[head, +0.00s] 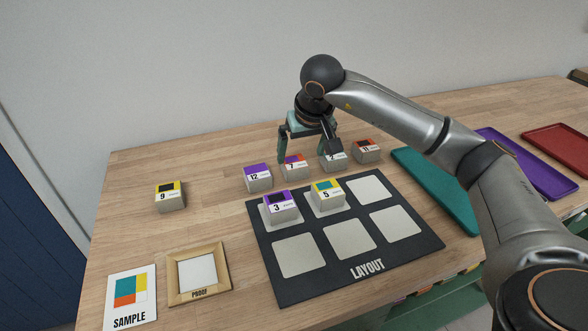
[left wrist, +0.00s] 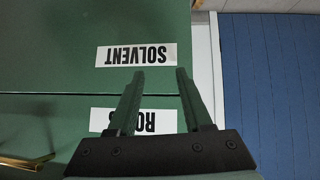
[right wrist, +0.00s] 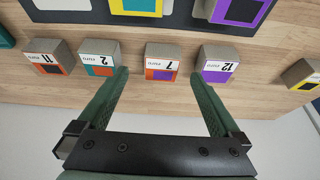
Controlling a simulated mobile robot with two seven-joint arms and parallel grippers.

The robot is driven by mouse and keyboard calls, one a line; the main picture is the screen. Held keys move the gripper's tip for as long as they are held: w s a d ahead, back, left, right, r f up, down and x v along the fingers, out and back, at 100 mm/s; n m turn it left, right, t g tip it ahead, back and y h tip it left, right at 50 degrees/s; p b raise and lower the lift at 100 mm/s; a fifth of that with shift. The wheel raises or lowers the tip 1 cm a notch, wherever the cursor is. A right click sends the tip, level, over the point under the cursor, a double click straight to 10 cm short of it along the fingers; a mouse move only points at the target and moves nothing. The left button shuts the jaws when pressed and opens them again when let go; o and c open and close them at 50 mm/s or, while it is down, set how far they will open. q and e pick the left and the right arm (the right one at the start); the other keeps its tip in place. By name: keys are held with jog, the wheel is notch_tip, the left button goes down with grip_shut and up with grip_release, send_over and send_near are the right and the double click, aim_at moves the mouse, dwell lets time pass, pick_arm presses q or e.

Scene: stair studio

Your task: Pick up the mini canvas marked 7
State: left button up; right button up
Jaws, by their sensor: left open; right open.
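The mini canvas marked 7 (head: 294,167) is a small block with an orange and purple top, in the back row on the wooden table. In the right wrist view it (right wrist: 162,63) lies ahead of and between the open fingers, apart from both. My right gripper (head: 307,158) is open and empty above the back row; its fingers (right wrist: 160,80) also show in the right wrist view. My left gripper (left wrist: 155,75) is open and empty, in front of a green surface with labels reading SOLVENT and partly hidden text. It is not seen in the head view.
Canvas 12 (head: 258,177) and canvas 2 (head: 333,159) flank canvas 7 closely, with canvas 11 (head: 367,151) further right. Canvas 9 (head: 170,196) stands apart at left. Canvases 3 (head: 281,207) and 5 (head: 326,196) sit on the dark LAYOUT board (head: 317,285). A teal tray (head: 428,185) lies right.

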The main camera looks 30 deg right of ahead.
aim_at(296, 164)
jog(key=x, duration=0.7)
jog(key=shift+w+a+r, duration=0.1)
jog(key=shift+w, duration=0.15)
jog(key=c, duration=1.3)
jog(key=shift+c, duration=0.3)
jog(key=shift+r, duration=0.2)
